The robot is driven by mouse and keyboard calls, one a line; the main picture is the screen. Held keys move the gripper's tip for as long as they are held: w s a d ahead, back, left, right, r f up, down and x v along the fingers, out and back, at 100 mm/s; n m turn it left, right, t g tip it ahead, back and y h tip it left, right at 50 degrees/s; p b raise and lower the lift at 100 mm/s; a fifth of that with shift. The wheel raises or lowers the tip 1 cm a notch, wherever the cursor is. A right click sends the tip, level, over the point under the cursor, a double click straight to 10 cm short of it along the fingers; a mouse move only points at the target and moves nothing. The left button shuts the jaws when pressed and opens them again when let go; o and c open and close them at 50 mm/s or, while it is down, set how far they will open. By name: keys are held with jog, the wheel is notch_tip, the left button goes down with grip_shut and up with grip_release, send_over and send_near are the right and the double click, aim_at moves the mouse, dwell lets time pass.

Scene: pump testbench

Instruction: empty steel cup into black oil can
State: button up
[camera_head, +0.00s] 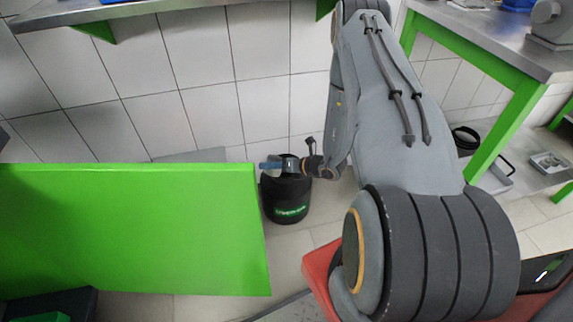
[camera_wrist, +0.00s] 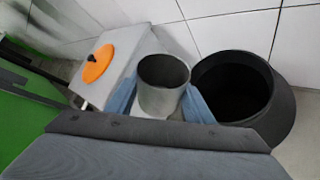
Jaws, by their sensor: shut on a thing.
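The steel cup (camera_wrist: 163,100) is a small grey cylinder held between the two blue fingers of my gripper (camera_wrist: 160,103). In the wrist view its mouth faces up toward the camera and its inside looks dark; I cannot tell what is in it. The black oil can (camera_wrist: 284,110) is wide and open-topped, just right of the cup. In the head view the black can (camera_head: 286,203) stands on the floor by the tiled wall, and my gripper (camera_head: 276,165) is at the height of its top. The cup is hard to make out there.
A large green panel (camera_head: 130,230) fills the left of the head view, close to the can. A green-legged steel bench (camera_head: 505,120) stands at the right.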

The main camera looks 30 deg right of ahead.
aim_at(268, 174)
jog(key=s+a+f+n+h+p, duration=0.1)
jog(key=a+f+n+t+h+p, duration=0.1)
jog(key=a+n, duration=0.1)
jog(key=shift+s+t, duration=0.3)
jog(key=shift+s, duration=0.1)
jog(key=shift+n+t+h, duration=0.6)
jog(key=shift+n+h, duration=0.1)
jog(key=shift+s+a+f+b, duration=0.15)
jog(key=shift+f+b, duration=0.2)
jog(key=shift+f, duration=0.55)
jog(key=shift+s+a+f+b, duration=0.15)
jog(key=shift+f+b, duration=0.15)
jog(key=shift+f, duration=0.55)
jog(key=shift+a+f+b, duration=0.15)
jog(key=shift+f+b, duration=0.2)
jog(key=shift+f, duration=0.55)
